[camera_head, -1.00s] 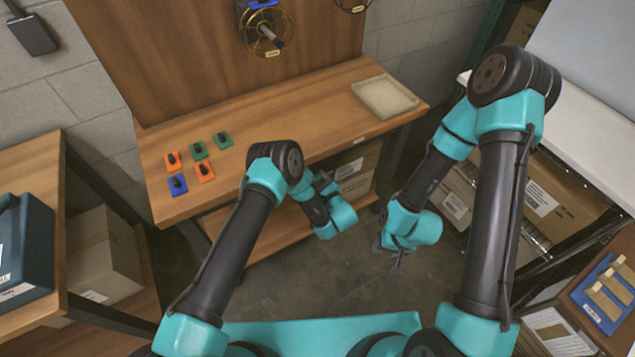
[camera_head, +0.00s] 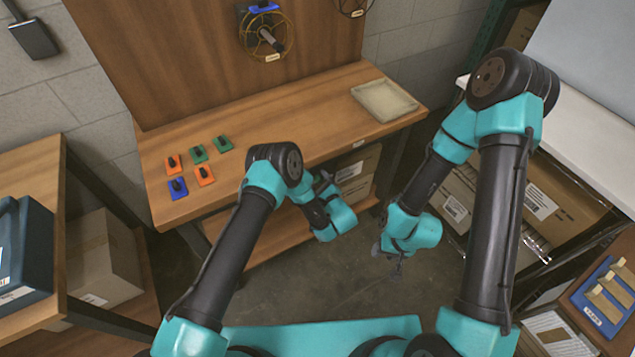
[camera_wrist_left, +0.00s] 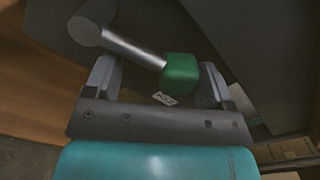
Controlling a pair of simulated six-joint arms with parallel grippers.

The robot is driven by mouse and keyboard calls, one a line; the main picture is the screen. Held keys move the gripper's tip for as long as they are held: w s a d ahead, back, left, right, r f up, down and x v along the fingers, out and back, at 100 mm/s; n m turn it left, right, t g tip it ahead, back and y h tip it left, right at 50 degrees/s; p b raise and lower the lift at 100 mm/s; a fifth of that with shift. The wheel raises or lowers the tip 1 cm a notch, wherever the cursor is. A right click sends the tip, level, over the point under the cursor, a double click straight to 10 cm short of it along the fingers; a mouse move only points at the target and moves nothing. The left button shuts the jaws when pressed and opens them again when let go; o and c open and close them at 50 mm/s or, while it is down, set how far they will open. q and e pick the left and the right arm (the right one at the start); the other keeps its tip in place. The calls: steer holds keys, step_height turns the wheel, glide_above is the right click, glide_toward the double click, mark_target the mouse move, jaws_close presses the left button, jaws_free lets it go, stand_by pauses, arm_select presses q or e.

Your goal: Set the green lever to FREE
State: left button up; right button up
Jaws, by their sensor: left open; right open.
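The green lever shows in the left wrist view as a bare metal rod with a green knob (camera_wrist_left: 181,74), running from a round grey pivot at the upper left. My left gripper (camera_wrist_left: 157,82) is open, with one finger on each side of the rod and knob. The knob is nearer the right finger; I cannot tell if they touch. In the head view my left gripper (camera_head: 324,184) is by the workbench front edge, and I cannot make out the lever there. A small white label (camera_wrist_left: 164,99) lies beside the knob, too small to read. My right gripper (camera_head: 390,262) is open and empty above the floor.
The wooden workbench (camera_head: 270,115) holds several orange, green and blue switch blocks (camera_head: 198,153) at left and a pale tray (camera_head: 384,101) at right. A wire wheel (camera_head: 266,38) hangs on the back panel. Cardboard boxes (camera_head: 105,260) stand on a left shelf.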

arm_select(q)
steer(key=shift+s+d, duration=0.1)
steer(key=shift+s, duration=0.05)
steer(key=v, duration=0.7)
steer(key=shift+s, duration=0.1)
